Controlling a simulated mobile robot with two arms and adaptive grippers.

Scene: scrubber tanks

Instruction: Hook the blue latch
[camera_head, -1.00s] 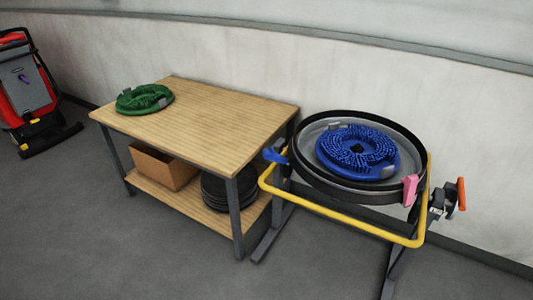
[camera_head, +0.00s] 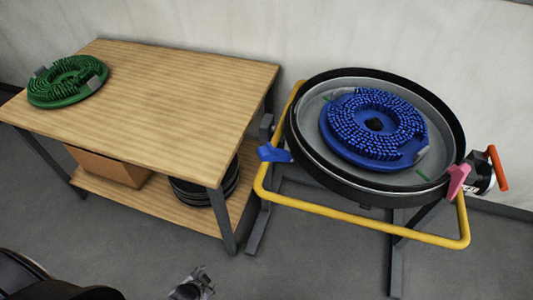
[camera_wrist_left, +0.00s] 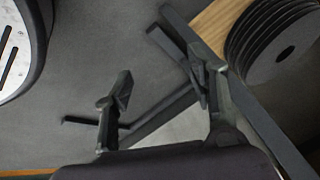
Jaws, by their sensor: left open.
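The blue latch (camera_head: 273,153) sits on the left side of the round tank (camera_head: 345,190), by the yellow tube frame (camera_head: 340,216). It sticks out to the left; I cannot tell whether it touches the rim. A pink latch (camera_head: 458,180) is on the tank's right side. A blue brush (camera_head: 375,125) lies inside the tank. My left gripper (camera_head: 192,285) is low at the bottom edge of the head view, well below and left of the blue latch. Its fingers are apart and empty in the left wrist view (camera_wrist_left: 160,88). My right gripper is not in view.
A wooden table (camera_head: 170,100) stands left of the tank, with a green brush (camera_head: 68,80) on top. Its lower shelf holds a cardboard box (camera_head: 107,165) and black discs (camera_head: 205,190), also in the left wrist view (camera_wrist_left: 270,45). An orange handle (camera_head: 498,168) projects at right.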

